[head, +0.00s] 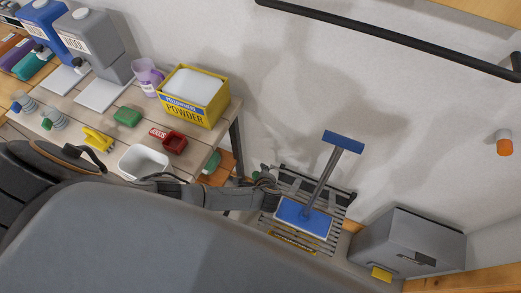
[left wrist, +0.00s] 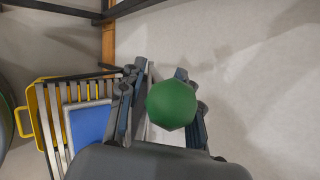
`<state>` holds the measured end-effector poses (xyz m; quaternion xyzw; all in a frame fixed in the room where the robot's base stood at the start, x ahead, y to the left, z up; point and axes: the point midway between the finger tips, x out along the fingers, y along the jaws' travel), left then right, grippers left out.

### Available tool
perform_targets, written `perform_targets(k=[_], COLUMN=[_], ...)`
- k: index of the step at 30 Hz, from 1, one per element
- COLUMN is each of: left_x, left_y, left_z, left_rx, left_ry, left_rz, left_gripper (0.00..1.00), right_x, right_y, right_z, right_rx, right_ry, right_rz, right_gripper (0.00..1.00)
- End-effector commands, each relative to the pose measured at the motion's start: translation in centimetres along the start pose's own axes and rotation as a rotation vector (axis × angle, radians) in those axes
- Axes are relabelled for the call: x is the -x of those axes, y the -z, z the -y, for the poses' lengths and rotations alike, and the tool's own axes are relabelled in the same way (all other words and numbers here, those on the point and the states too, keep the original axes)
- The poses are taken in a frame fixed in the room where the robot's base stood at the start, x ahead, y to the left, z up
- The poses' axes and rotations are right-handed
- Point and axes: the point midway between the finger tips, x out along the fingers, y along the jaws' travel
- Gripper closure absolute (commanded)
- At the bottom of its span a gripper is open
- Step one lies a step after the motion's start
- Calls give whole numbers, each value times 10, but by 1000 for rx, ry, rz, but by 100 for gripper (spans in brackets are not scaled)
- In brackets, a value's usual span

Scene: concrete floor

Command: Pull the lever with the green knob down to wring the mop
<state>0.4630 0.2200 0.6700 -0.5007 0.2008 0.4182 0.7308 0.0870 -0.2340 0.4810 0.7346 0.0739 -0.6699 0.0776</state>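The green knob (left wrist: 171,105) shows large in the left wrist view, between the fingers of my left gripper (left wrist: 160,75). It overlaps the right-hand finger, and a gap with wall behind shows between the fingertips. The lever's rod is mostly hidden. In the head view my left gripper (head: 268,184) is at the left edge of the wringer (head: 340,205), and a bit of the green knob (head: 256,176) shows beside it. A blue flat mop (head: 305,217) lies on the slatted wringer, its grey pole rising to a blue top piece. My right gripper is out of view.
A plank table (head: 212,128) at the left holds jugs, a yellow powder box (head: 193,95), a white tub (head: 143,162) and small items. A grey bin (head: 410,245) stands right of the wringer. A black rail (head: 390,38) runs along the wall.

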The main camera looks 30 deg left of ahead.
Motion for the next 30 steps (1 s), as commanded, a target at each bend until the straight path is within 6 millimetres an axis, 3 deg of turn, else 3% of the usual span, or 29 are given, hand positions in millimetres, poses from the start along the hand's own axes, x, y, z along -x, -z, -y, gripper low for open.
perform_targets(k=[8, 24, 30], left_x=[8, 102, 118], left_y=[0, 1, 0], left_z=[0, 0, 0], left_rx=[1, 1, 0], left_ry=[0, 0, 0], left_rz=[-1, -2, 0], left_gripper=[66, 66, 66], right_x=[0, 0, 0], right_y=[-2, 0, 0], right_z=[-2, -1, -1], right_rx=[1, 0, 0], right_ry=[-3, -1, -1], right_rz=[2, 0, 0], right_gripper=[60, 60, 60])
